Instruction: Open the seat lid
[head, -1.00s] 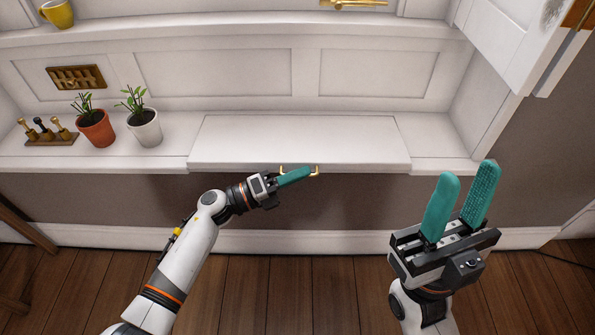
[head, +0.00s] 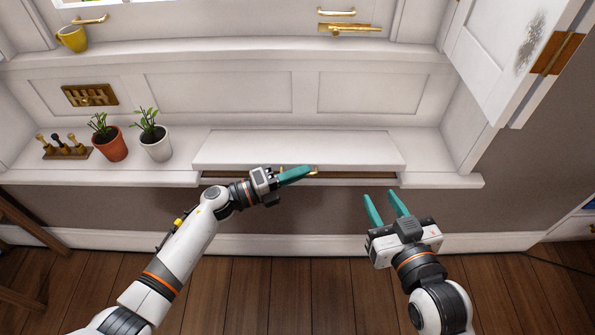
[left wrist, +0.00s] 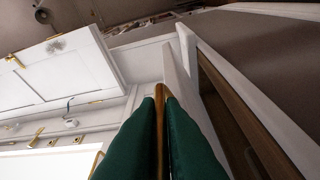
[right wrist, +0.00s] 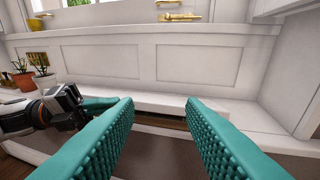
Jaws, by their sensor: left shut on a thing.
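The white seat lid (head: 300,148) is raised a little at its front edge, with a dark brown gap showing below it in the head view. My left gripper (head: 296,174) is shut on the lid's brass handle (head: 313,170) at the front edge. In the left wrist view the handle (left wrist: 159,115) shows as a thin brass bar between the green fingers. My right gripper (head: 385,207) is open and empty, in front of and below the lid's right part. In the right wrist view its teal fingers (right wrist: 160,115) stand apart, with the lid's edge (right wrist: 160,104) beyond them.
Two potted plants, one in a terracotta pot (head: 109,145) and one in a white pot (head: 156,144), stand left of the lid beside a small tool stand (head: 63,148). A yellow mug (head: 72,38) is on the upper ledge. An open white door (head: 512,60) hangs at the upper right.

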